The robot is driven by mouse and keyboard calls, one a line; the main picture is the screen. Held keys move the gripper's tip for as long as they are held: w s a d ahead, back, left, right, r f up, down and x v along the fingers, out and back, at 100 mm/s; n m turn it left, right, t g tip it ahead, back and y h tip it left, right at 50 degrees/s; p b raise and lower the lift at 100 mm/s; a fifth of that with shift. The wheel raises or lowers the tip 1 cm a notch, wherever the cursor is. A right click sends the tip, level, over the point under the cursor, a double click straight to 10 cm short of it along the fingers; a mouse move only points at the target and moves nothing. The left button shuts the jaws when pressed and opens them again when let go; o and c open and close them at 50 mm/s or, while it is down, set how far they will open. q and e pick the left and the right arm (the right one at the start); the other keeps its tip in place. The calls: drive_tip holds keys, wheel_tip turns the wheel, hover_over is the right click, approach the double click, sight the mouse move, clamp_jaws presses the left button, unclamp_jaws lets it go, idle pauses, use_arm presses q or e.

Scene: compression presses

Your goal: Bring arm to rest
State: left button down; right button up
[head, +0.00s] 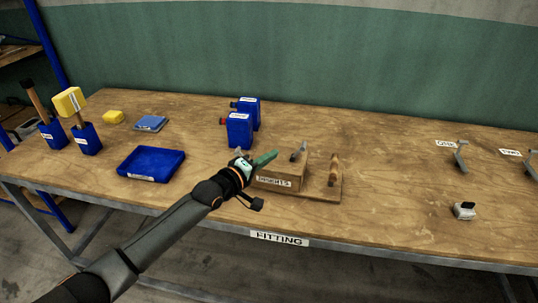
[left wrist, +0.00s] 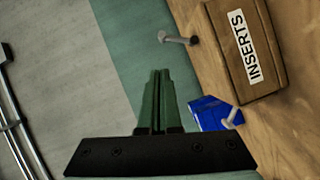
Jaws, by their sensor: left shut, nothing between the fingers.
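My left arm reaches in from the lower left in the head view. My left gripper (head: 264,159) is shut and empty, with green fingers, above the workbench beside the wooden INSERTS block (head: 277,181). In the left wrist view the shut fingers (left wrist: 158,100) point up the picture, apart from the INSERTS block (left wrist: 242,45) at the upper right. A blue thing (left wrist: 208,113) shows partly behind the fingers' right side. My right gripper is in neither view.
A small grey-white part (head: 464,210) lies at the right. The bench between it and the INSERTS block is clear.

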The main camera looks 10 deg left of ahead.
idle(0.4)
use_arm(q)
drive_tip(key=s+d+f+m+g+y, duration=0.2)
drive_tip(key=s+f+m, duration=0.3)
drive_tip(key=s+f, duration=1.1)
drive_tip(key=s+a+f+m+g+y, duration=0.1)
drive_tip(key=s+a+f+m, duration=0.1)
drive_tip(key=s, duration=0.5)
drive_tip(key=s+a+f+m+g+y, duration=0.1)
drive_tip(key=s+a+f+m, duration=0.1)
drive_tip(key=s+f, duration=0.2)
drive_tip(key=s+a+f+m+g+y, duration=0.1)
drive_tip(key=s+a+f+m, duration=0.1)
drive_tip(key=s, duration=0.8)
drive_tip(key=shift+a+f, duration=0.4)
drive_tip(key=shift+f, duration=0.45)
